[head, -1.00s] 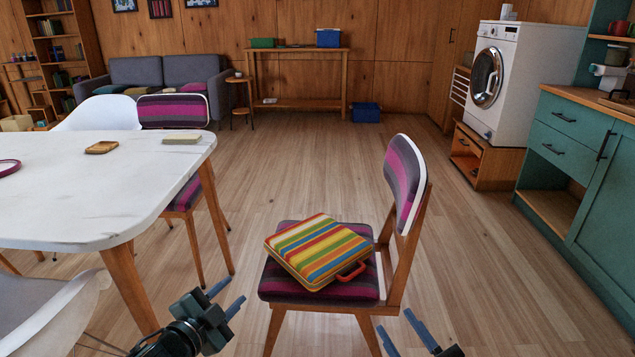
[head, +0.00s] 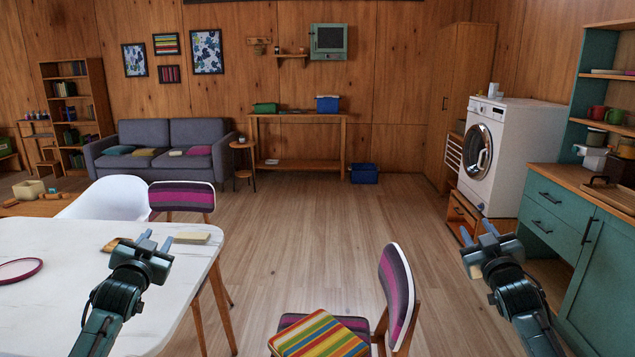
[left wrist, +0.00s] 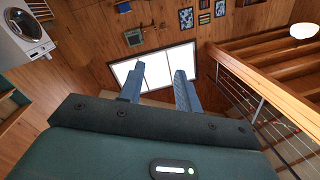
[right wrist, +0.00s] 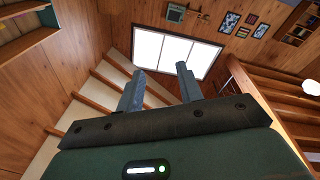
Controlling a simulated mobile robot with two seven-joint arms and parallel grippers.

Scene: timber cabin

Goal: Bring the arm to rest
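My left gripper (head: 155,242) is raised over the white table's right part in the head view, fingers pointing up. In the left wrist view its two fingers (left wrist: 158,90) stand apart with nothing between them. My right gripper (head: 477,234) is raised at the right, in front of the washing machine and teal cabinet. In the right wrist view its fingers (right wrist: 160,88) are apart and empty.
A washing machine (head: 505,150) and teal cabinet (head: 570,230) stand at the right. The wooden floor (head: 310,230) between is open.

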